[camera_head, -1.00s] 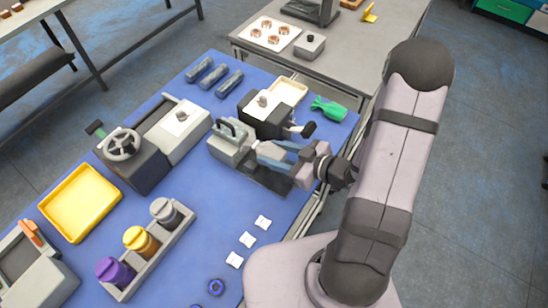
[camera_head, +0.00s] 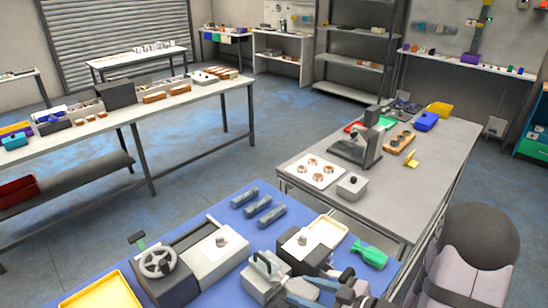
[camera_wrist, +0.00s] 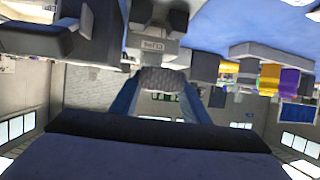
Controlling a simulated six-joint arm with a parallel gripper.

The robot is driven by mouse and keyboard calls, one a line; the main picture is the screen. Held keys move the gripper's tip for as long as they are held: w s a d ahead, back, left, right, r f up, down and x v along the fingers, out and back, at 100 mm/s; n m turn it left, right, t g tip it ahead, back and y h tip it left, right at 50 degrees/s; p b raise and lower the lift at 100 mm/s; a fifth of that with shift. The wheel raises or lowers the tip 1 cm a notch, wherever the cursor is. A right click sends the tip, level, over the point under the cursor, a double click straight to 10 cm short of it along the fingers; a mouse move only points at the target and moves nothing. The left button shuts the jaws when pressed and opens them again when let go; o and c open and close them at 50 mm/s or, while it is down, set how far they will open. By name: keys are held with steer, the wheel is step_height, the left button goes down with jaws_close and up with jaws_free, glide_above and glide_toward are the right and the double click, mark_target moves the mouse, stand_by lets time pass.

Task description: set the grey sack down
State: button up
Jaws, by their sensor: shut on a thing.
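My gripper (camera_head: 308,287) is low in the head view, beside a light grey block with a handle (camera_head: 265,272); its lower part is cut off. In the wrist view my gripper (camera_wrist: 162,84) has its two blue fingers shut on a dark grey, textured lump (camera_wrist: 163,78), which looks like the grey sack. The sack's underside and what lies right beneath it are hidden. I cannot tell whether it touches anything. The block with a small label (camera_wrist: 152,45) shows just beyond it in the wrist view.
A wheeled machine (camera_head: 160,262) and a yellow tray (camera_head: 103,294) are at left. Several grey cylinders (camera_head: 258,207) lie on the blue mat (camera_head: 225,210). A grey table (camera_head: 400,190) stands behind.

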steer(key=shift+w+d+n+g, duration=0.2)
steer(key=shift+n+g, duration=0.2)
steer(key=shift+s+d+f+p, duration=0.1)
steer(key=shift+d+p, duration=1.1)
steer(key=shift+d, duration=0.2)
steer(key=shift+d+f+p, duration=0.1)
steer(key=shift+d+p, duration=1.1)
steer(key=shift+d, duration=0.2)
